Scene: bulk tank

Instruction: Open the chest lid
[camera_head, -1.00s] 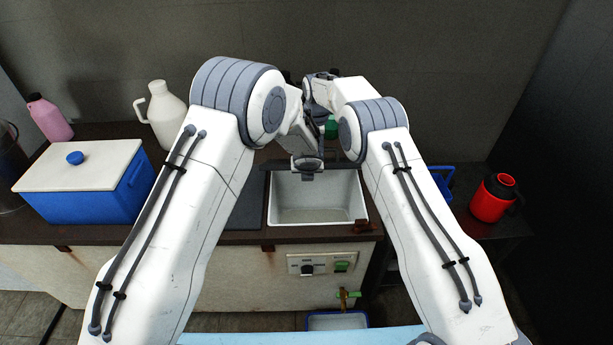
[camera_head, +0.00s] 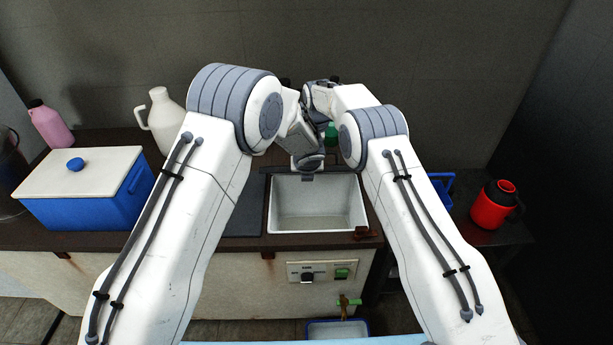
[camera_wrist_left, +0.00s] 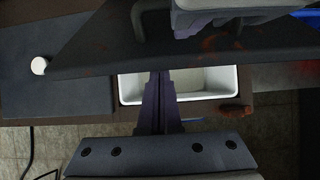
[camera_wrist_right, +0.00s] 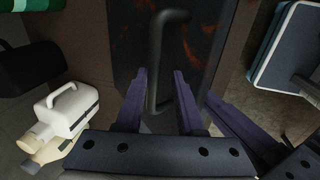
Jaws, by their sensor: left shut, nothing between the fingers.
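The chest is a pale counter-height box with an open white basin (camera_head: 318,205). Its dark lid stands raised behind the basin, mostly hidden by my arms in the head view. The left wrist view shows the rusty dark lid (camera_wrist_left: 115,50) above the basin, and the right wrist view shows its face with a bar handle (camera_wrist_right: 155,60). My right gripper (camera_wrist_right: 160,75) is open, with the handle between its spread fingers; I cannot tell if they touch it. My left gripper (camera_wrist_left: 160,75) is shut and empty, over the basin and close beside the right one.
A blue cooler (camera_head: 85,210) with a white top and a white jug (camera_head: 163,115) stand on the left counter. A pink bottle (camera_head: 50,124) is behind the cooler. A red jug (camera_head: 492,207) stands right. A control panel (camera_head: 322,271) is on the chest's front.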

